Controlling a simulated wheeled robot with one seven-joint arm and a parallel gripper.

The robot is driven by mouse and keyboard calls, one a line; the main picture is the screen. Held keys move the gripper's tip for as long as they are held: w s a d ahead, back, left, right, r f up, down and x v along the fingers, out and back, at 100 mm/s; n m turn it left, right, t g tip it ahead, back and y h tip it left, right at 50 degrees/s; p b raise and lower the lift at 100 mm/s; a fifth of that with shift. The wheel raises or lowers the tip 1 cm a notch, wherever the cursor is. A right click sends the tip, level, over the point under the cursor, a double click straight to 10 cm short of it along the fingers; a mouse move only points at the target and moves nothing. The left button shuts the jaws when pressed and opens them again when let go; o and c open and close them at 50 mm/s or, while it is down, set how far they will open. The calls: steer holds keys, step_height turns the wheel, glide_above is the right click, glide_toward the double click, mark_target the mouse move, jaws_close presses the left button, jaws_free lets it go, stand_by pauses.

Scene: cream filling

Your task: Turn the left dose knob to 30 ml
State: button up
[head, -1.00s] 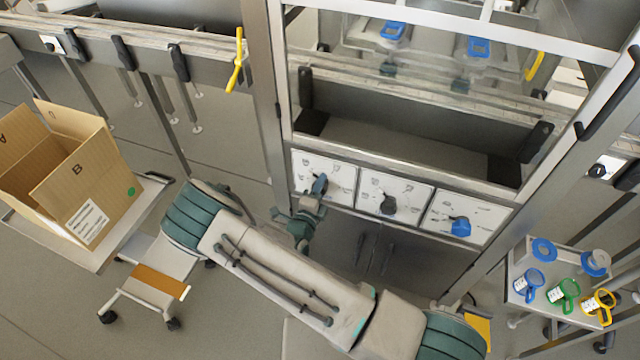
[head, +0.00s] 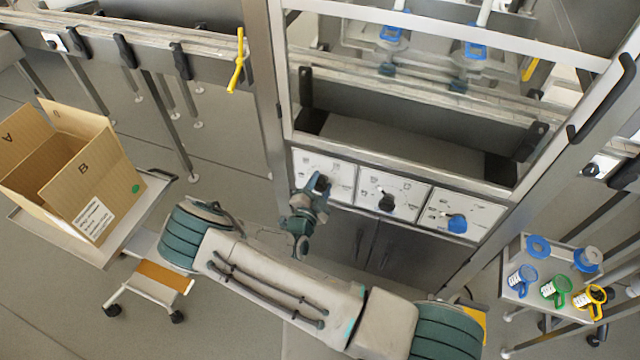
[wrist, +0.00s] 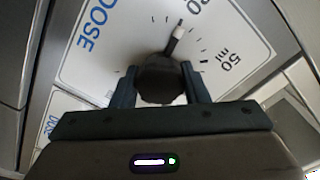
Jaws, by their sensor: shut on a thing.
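In the wrist view the pointer points up and slightly right, towards a tick below a number cut off by the top edge. The "50 ml" mark lies further right on the white dial plate (wrist: 110,50). My gripper (wrist: 160,85) is shut on the knob, one finger on each side. In the head view my gripper (head: 319,185) is at the left dose panel (head: 344,180) and covers the knob.
To the right are a middle panel with a black knob (head: 386,203) and a right panel with a blue knob (head: 457,223). A cart with coloured jugs (head: 555,291) stands at right. A cardboard box (head: 80,180) stands on a cart at left.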

steer(key=shift+a, duration=0.1)
stand_by(0.3)
steer(key=o, duration=1)
steer(key=b+v, duration=0.1)
steer(key=v, duration=1.2)
steer(key=shift+s+b, duration=0.3)
steer(key=shift+s, duration=0.1)
